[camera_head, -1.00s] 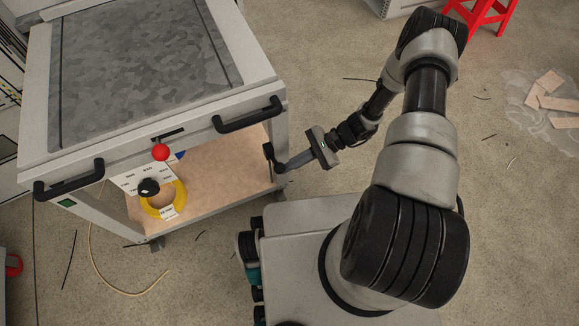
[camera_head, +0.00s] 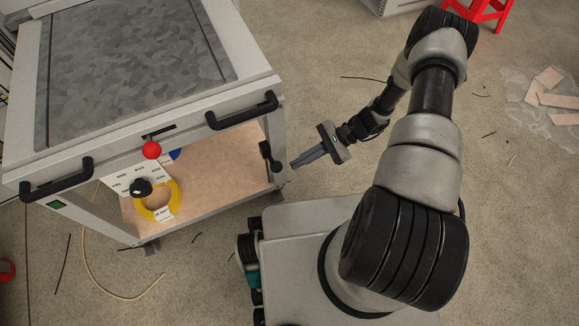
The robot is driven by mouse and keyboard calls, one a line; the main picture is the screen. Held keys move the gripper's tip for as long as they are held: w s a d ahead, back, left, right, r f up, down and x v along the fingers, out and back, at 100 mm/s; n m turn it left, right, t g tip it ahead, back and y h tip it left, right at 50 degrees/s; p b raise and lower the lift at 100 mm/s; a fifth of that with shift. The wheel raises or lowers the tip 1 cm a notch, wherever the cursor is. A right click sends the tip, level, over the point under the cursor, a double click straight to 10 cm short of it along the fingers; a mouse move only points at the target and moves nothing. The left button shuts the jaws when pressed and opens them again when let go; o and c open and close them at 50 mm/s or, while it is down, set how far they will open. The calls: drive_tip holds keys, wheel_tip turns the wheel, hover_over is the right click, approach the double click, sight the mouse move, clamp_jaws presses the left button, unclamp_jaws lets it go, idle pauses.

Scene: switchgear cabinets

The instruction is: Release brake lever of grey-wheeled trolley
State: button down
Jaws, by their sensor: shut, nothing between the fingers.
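The trolley (camera_head: 207,71) stands at the left, with a grey mottled top and a light frame. A small black lever (camera_head: 269,156) sits on its near right corner post, below the right black handle (camera_head: 242,111); I take it for the brake lever. A red ball knob (camera_head: 151,150) is on the front below the top. The wheels are mostly hidden, so I cannot tell their colour. My gripper (camera_head: 295,164) is shut and empty, just right of the black lever and apart from it, with its fingers pointing left.
The trolley's lower shelf (camera_head: 229,170) holds a yellow ring (camera_head: 160,203) and a white panel with a black knob (camera_head: 140,187). Cables lie on the floor. A red stool (camera_head: 489,12) and loose boards (camera_head: 548,92) are at the right. The floor behind my arm is open.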

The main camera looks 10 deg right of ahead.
drive_tip(key=v, duration=0.5)
drive_tip(key=shift+w+d+r, duration=0.1)
drive_tip(key=shift+w+d, duration=0.1)
drive_tip(key=shift+w, duration=0.1)
drive_tip(key=shift+p, duration=0.3)
wheel_tip(320, 180, up, 27)
drive_tip(key=w+d+n+h, duration=0.1)
drive_tip(key=w+n+h, duration=0.2)
drive_tip(key=n+h, duration=0.4)
drive_tip(key=s+a+r+n+t+h, duration=0.1)
drive_tip(key=s+r+n+t+h, duration=0.2)
drive_tip(key=s+r, duration=0.6)
drive_tip(key=s+a+r+n+t+h, duration=0.15)
drive_tip(key=s+r+n+t, duration=0.45)
drive_tip(key=r, duration=0.6)
wheel_tip(320, 180, up, 25)
drive_tip(key=m+g+p, duration=0.1)
drive_tip(key=m+p, duration=0.1)
drive_tip(key=p, duration=2.3)
drive_tip(key=shift+s+d+r+p, duration=0.15)
drive_tip(key=shift+s+d+p, duration=0.2)
drive_tip(key=shift+d, duration=0.05)
